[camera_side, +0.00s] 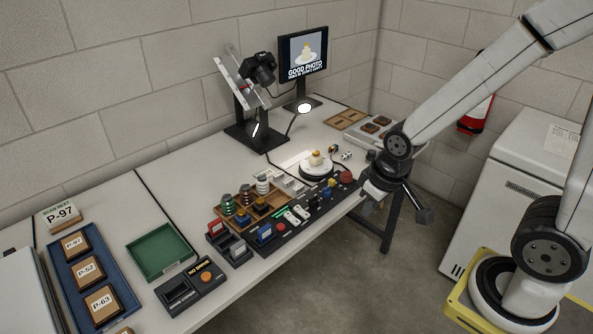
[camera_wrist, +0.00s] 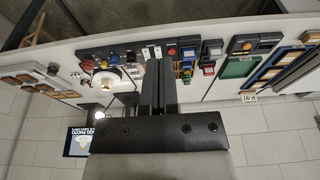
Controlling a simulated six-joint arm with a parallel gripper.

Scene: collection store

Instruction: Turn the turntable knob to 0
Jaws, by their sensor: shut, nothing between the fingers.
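A camera (camera_side: 260,68) on a stand, a lamp (camera_side: 305,108) and a monitor (camera_side: 303,52) are behind the turntable. A green tray (camera_side: 160,251) and a blue tray (camera_side: 58,270) with labelled boxes lie left. The floor in front of the bench is clear.

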